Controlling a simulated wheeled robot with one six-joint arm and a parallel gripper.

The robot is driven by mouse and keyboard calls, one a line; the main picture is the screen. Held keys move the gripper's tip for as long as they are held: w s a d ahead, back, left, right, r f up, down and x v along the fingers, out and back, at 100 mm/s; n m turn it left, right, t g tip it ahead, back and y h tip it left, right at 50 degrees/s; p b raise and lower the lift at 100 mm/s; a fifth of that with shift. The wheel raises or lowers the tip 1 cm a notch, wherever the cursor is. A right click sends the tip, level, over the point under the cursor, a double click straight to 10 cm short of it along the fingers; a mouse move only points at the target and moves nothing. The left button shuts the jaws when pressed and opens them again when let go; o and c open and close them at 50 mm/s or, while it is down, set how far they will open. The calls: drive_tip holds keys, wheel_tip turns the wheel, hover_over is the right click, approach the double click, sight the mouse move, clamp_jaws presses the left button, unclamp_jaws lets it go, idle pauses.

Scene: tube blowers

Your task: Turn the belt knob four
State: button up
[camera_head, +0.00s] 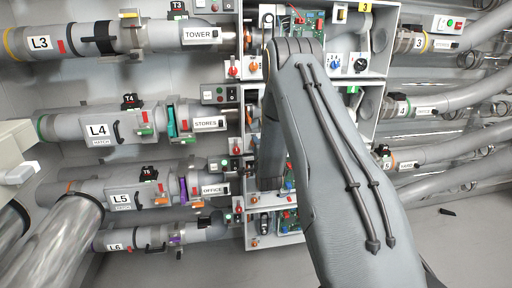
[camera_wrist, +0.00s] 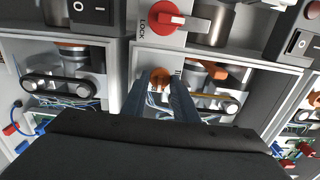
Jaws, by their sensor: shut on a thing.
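An orange knob (camera_wrist: 160,75) sits in the upper middle of the wrist view, on the front of an open white compartment. My gripper (camera_wrist: 160,84) is shut on this knob, one dark finger on each side. Behind it in the same compartment is a black belt (camera_wrist: 215,103) on two pulleys, partly covered by my fingers. No number shows on the knob. In the head view my arm covers the middle of the white cabinet (camera_head: 368,75), so my gripper and the held knob are hidden there.
A red handle marked LOCK (camera_wrist: 163,18) is just above the held knob. A neighbouring compartment on the left holds another black belt (camera_wrist: 58,88). A black rocker switch (camera_wrist: 92,12) is above it. Grey tubes such as L4 (camera_head: 97,131) flank the cabinet on the left.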

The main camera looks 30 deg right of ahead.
drive_tip(key=o, duration=0.8)
drive_tip(key=shift+s, duration=0.1)
drive_tip(key=b+v, duration=0.1)
drive_tip(key=v, duration=0.6)
drive_tip(key=shift+s+a, duration=0.1)
drive_tip(key=shift+s, duration=0.25)
